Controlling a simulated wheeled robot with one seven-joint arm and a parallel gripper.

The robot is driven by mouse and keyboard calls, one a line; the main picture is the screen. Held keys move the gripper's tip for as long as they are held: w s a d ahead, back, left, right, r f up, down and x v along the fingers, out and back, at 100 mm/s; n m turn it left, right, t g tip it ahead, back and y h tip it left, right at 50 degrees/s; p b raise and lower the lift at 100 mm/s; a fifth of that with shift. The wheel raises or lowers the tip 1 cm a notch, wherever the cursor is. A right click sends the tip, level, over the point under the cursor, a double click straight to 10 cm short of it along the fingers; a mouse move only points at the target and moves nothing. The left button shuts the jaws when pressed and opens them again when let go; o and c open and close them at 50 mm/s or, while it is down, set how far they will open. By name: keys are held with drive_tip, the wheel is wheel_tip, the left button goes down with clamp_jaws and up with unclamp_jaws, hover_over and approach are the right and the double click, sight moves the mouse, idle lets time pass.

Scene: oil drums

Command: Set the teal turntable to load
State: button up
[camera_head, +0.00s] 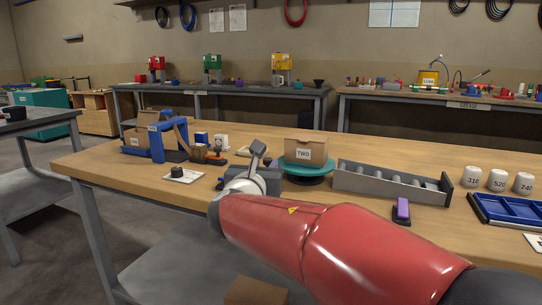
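The teal turntable (308,171) stands on the wooden workbench, right of the picture's middle. A cardboard box (303,152) marked "TWO" sits on it, its labelled face turned towards me. No "load" marking is legible on the turntable. My red arm reaches in from the lower right. My gripper (258,160) is at its far end, just left of the turntable and apparently apart from it. Grey parts overlap there, so I cannot make out both fingertips or whether they are open.
A grey roller tray (390,183) lies close right of the turntable. A purple-topped block (402,209), several white weights (497,180) and a blue tray (507,211) are farther right. A blue frame (158,142) and small tools stand left. Some bench is clear behind the turntable.

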sight(270, 158)
drive_tip(key=w, duration=0.2)
drive_tip(key=w+d, duration=0.1)
drive_tip(key=w, duration=0.2)
drive_tip(key=shift+w+d+p, duration=0.1)
drive_tip(key=shift+w+p, duration=0.2)
drive_tip(key=shift+p, duration=0.05)
clamp_jaws()
